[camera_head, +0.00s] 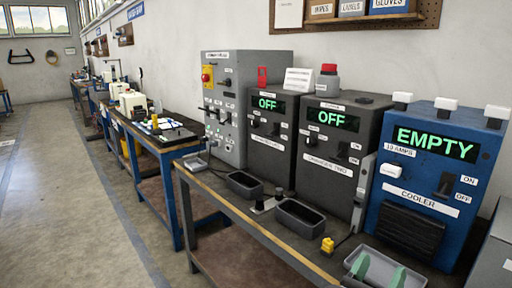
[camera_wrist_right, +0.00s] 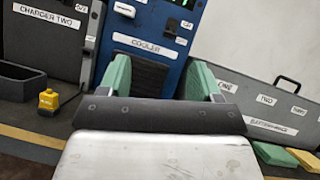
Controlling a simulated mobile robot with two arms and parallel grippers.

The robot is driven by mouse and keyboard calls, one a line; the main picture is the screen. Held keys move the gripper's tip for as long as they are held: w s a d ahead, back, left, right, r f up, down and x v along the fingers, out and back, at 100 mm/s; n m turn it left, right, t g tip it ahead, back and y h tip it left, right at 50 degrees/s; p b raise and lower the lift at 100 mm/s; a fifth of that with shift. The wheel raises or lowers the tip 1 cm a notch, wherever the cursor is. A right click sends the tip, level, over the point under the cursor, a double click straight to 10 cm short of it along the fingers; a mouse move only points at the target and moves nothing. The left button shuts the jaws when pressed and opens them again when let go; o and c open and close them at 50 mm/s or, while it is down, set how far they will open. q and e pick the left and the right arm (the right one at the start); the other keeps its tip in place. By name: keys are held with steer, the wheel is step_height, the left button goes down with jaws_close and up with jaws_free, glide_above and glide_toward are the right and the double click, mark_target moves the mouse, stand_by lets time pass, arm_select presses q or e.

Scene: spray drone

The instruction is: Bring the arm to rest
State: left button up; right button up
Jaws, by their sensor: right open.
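My right gripper (camera_head: 379,268) is at the bottom right of the head view, in front of the blue cooler (camera_head: 432,180). In the right wrist view the gripper (camera_wrist_right: 160,78) has its two green fingers wide apart with nothing between them. The cooler's dark grille (camera_wrist_right: 148,75) shows beyond the gap. The fingers appear clear of the cooler, though the exact distance is hard to tell. My left gripper is in neither view.
Grey chargers reading OFF (camera_head: 268,135) (camera_head: 333,150) stand left of the cooler, whose display reads EMPTY. Dark bins (camera_head: 244,184) (camera_head: 300,219) and a yellow connector (camera_head: 327,245) lie on the bench. A grey labelled case (camera_wrist_right: 275,100) stands at right. The floor (camera_head: 70,220) at left is clear.

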steer(key=w+a+f+n+t+y+p, duration=0.1)
steer(key=w+a+f+n+t+y, duration=0.15)
steer(key=f+n+y, duration=0.5)
steer(key=w+a+f+n+t+y+p, duration=0.1)
steer(key=a+f+n+y+p, duration=0.3)
steer(key=f+n, duration=0.65)
steer(key=s+f+n+g+y+p, duration=0.1)
steer(key=s+f+n+g+y, duration=0.2)
steer(key=s+f+n+g, duration=0.7)
steer(key=s+f+n+y, duration=0.35)
steer(key=f+n, duration=0.25)
steer(key=f, duration=0.9)
arm_select(q)
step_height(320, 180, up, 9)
steer(key=p, duration=0.2)
steer(key=shift+p, duration=0.4)
arm_select(e)
steer(key=s+d+f+n+g, duration=0.2)
steer(key=s+f+n+g, duration=0.1)
steer(key=s, duration=0.7)
steer(key=s+d+f+n+g+h, duration=0.1)
steer(key=s+d+f+n+g, duration=0.1)
steer(key=s+f, duration=0.4)
steer(key=s+d+f+n+g, duration=0.3)
steer(key=s+f+n+g, duration=0.1)
steer(key=s, duration=1)
steer(key=shift+f+n+g+h, duration=0.25)
steer(key=shift+n+g+h, duration=0.05)
steer(key=shift+n+g, duration=0.3)
